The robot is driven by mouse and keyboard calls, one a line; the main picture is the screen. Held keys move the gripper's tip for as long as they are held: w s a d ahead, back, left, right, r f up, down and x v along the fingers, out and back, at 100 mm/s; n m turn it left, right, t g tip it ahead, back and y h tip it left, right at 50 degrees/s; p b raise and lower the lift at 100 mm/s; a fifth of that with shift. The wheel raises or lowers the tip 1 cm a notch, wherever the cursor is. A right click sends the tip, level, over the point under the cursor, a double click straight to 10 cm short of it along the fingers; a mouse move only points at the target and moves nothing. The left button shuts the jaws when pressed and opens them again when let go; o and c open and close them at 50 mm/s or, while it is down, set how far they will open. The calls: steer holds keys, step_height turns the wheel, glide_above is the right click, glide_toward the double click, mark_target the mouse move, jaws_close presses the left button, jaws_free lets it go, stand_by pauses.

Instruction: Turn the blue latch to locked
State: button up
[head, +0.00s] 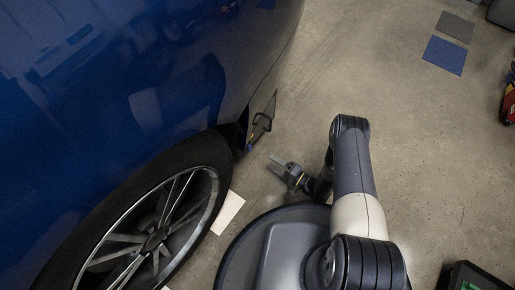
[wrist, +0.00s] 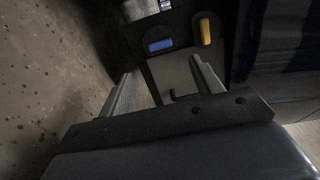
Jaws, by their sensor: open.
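The blue latch (wrist: 159,45) is a short rounded bar on a dark panel in the wrist view. It lies roughly crosswise in the picture, tilted slightly. In the head view it shows only as a tiny blue spot (head: 249,147) behind the wheel arch. My gripper (wrist: 162,66) is open and empty, with its two fingertips apart and just below the blue latch in the wrist picture. I see no contact; the remaining distance is hard to tell. In the head view my gripper (head: 278,163) is to the right of the latch spot.
A yellow-orange latch (wrist: 205,30) stands upright in the wrist picture, right of the blue one. A grey plate with a dark hook is below them. The blue car (head: 130,80) and its wheel (head: 155,240) fill the left. Floor (head: 410,150) to the right is mostly clear.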

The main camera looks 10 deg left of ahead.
mark_target(251, 149)
steer(key=b+x, duration=0.2)
steer(key=x, duration=0.6)
steer(key=shift+w+a+f, duration=0.1)
steer(key=shift+a, duration=0.05)
steer(key=shift+b+x, duration=0.35)
steer(key=shift+x, duration=0.4)
steer(key=shift+c, duration=0.2)
steer(key=c, duration=0.9)
steer(key=shift+c, duration=0.2)
